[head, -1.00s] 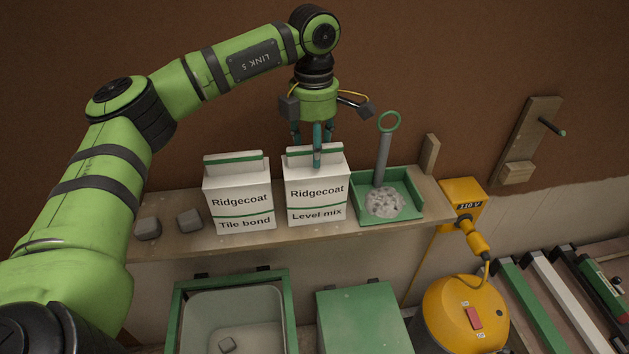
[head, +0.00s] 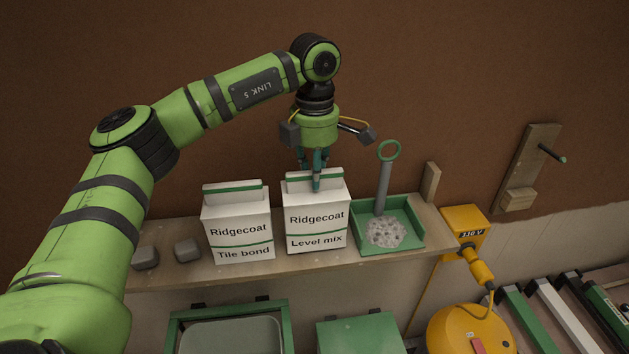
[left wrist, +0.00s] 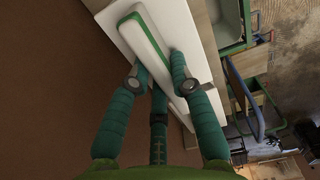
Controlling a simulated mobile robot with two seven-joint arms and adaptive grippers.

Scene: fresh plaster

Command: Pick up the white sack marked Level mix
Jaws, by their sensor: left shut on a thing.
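The white sack marked Level mix (head: 317,230) stands upright on the shelf, a green stripe across its front and along its folded top. My left gripper (head: 316,185) comes down from above and is shut on the sack's top fold. In the left wrist view the fingers (left wrist: 160,78) lie on either side of the green-striped fold of the sack (left wrist: 127,38). The sack's base appears to rest on the shelf. My right gripper does not show.
A similar sack marked Tile bond (head: 238,233) stands close on the left. A green tray (head: 413,240) with grey powder and a ring-handled tool is close on the right. Two grey blocks (head: 187,250) lie at the left of the wooden shelf (head: 180,274). A brown wall rises behind.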

